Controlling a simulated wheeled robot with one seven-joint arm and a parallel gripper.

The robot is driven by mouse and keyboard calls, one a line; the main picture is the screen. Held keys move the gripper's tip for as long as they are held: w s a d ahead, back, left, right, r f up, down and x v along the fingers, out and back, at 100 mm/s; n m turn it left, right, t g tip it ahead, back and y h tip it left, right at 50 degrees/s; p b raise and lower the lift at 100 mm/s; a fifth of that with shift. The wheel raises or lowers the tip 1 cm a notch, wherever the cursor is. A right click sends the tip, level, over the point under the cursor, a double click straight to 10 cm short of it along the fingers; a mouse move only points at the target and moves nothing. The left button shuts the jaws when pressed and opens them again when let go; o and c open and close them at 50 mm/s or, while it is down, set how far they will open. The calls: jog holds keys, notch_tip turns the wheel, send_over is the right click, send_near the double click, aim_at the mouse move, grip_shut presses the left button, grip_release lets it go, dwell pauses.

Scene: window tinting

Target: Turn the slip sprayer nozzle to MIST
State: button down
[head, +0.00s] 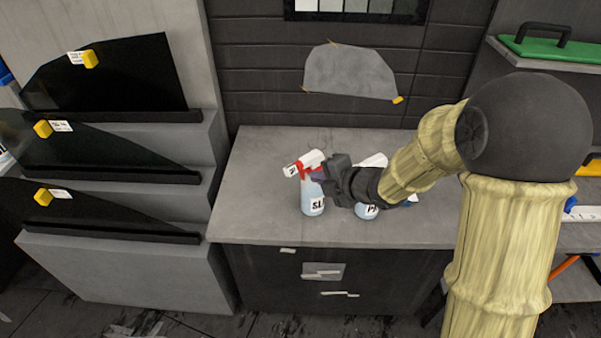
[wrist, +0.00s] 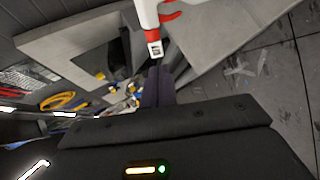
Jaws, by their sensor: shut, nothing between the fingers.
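The slip sprayer (head: 313,202) stands upright on the grey bench top, a pale blue bottle with a label starting "SL". Its white and red head (head: 307,164) points left, with a small marked tag at the nozzle end. In the wrist view the red nozzle collar (wrist: 151,35) and its white tag with a black mark (wrist: 155,49) are just beyond my fingertips. My gripper (wrist: 158,70) is shut and empty, its fingers pointing at the nozzle with a small gap visible. In the head view my gripper (head: 320,178) is beside the sprayer's head, partly overlapping it. The nozzle's setting is unreadable.
A second spray bottle (head: 366,211), labelled "P", stands right of the slip sprayer, partly hidden by my arm. The bench top (head: 258,205) is clear on the left. Dark tinted panes (head: 110,75) stand on stepped racks at left. A grey film sheet (head: 350,72) hangs behind.

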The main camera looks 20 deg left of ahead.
aim_at(295, 173)
jog(key=p+x, duration=0.2)
jog(key=x, duration=0.5)
jog(key=shift+r, duration=0.1)
jog(key=shift+w+a+f, duration=0.2)
jog(key=shift+a+f, duration=0.05)
jog(key=shift+a, duration=0.1)
jog(key=shift+w, duration=0.1)
jog(key=shift+f, duration=0.1)
